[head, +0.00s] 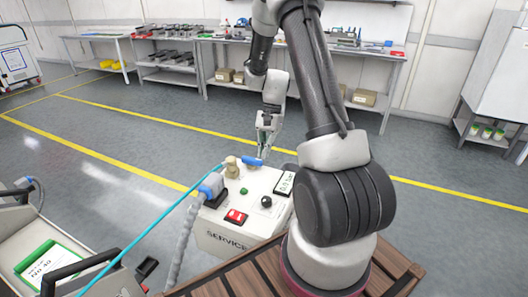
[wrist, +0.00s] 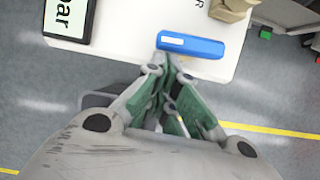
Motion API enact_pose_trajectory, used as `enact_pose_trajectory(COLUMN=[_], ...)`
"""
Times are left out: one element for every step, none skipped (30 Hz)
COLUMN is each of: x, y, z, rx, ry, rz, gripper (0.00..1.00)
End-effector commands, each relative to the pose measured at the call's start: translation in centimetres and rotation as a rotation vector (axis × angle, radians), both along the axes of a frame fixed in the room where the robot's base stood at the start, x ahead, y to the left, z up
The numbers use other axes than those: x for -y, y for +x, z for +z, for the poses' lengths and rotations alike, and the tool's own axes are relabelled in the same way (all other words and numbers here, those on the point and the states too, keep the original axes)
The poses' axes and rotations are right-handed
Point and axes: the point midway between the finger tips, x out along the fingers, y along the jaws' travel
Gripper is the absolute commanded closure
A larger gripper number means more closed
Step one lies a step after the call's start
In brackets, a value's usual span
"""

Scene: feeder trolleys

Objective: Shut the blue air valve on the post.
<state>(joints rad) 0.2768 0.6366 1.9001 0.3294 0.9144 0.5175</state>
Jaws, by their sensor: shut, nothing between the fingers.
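The blue valve handle (head: 252,161) is a short bar at the back of the white service post (head: 222,240). It extends right from a tan valve body (head: 232,167). In the wrist view the blue handle (wrist: 190,44) lies nearly level across the post top's edge, with the tan body (wrist: 232,9) above and right of it. My gripper (head: 262,155) points down just beside the handle's free end. In the wrist view my gripper (wrist: 170,62) is shut and empty, its fingertips at the handle's lower edge. I cannot tell whether they touch it.
The post top carries a display (head: 285,183), a black knob (head: 266,202), a red switch (head: 236,216) and a green button (head: 244,191). A blue connector (head: 212,185) with a grey hose sits at its left. Workbenches (head: 235,40) stand behind; the floor between is clear.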

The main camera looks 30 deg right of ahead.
Motion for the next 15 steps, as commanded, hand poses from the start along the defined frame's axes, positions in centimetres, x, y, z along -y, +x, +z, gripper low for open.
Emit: enact_pose_trajectory(x=[0.0,0.0,0.0,0.0,0.0,0.0,0.0,0.1,0.2,0.3,0.4,0.6,0.8,1.0,1.3], y=[0.0,0.0,0.0,0.0,0.0,0.0,0.0,0.1,0.2,0.2,0.3,0.4,0.5,0.6,0.8], z=[0.0,0.0,0.0,0.0,0.0,0.0,0.1,0.2,0.5,0.7,1.1,1.7,2.2,2.7,3.5], rx=[0.000,0.000,0.000,0.000,0.000,0.000,0.000,0.000,0.002,0.002,0.004,0.004,0.004,0.005,0.004], ry=[0.000,0.000,0.000,0.000,0.000,0.000,0.000,0.000,0.000,-0.001,-0.001,-0.001,-0.001,-0.002,-0.001], rz=[0.000,0.000,0.001,0.001,0.001,0.001,0.001,0.001,0.001,0.001,0.001,0.001,0.001,0.000,0.000], gripper=[1.00,1.00,1.00,1.00,1.00,1.00,1.00,1.00,1.00,1.00,1.00,1.00,1.00,1.00,1.00])
